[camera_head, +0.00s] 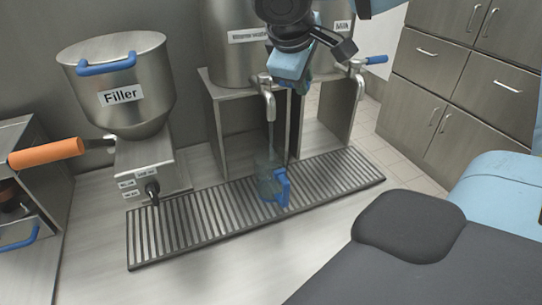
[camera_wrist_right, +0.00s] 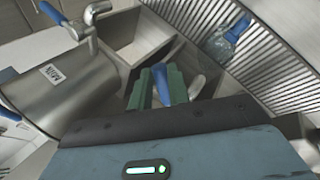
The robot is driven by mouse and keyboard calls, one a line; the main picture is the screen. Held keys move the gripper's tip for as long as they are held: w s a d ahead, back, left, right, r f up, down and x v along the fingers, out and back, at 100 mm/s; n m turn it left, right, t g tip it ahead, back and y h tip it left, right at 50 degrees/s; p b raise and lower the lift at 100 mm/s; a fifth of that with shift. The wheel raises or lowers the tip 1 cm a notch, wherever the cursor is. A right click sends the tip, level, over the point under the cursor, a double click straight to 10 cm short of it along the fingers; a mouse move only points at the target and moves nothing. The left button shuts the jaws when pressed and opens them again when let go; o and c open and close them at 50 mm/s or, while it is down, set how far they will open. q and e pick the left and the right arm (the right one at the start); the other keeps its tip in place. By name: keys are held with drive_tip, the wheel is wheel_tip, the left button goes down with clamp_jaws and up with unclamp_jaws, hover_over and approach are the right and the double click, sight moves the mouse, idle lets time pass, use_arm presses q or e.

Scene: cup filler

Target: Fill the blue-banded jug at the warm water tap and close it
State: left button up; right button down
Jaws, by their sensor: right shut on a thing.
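The clear jug with a blue handle (camera_head: 270,182) stands upright on the drip grate (camera_head: 338,194), below the warm water tap (camera_head: 269,104). A thin clear stream seems to run from the spout into the jug. The water level in it is too faint to tell. The jug also shows in the right wrist view (camera_wrist_right: 218,46). My right gripper (camera_head: 291,86) is up at the tap, apart from the jug. In the wrist view its green fingers (camera_wrist_right: 160,88) are shut on the blue tap lever (camera_wrist_right: 160,76). My left gripper is not in view.
The milk tank (camera_wrist_right: 65,88) and its blue-levered milk tap (camera_head: 358,75) are to the right. The filler (camera_head: 120,85) stands at left, with an orange handle (camera_head: 45,153) beside it. The counter in front of the grate is clear. Steel drawers (camera_head: 465,75) stand behind at right.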

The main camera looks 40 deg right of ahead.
idle(0.5)
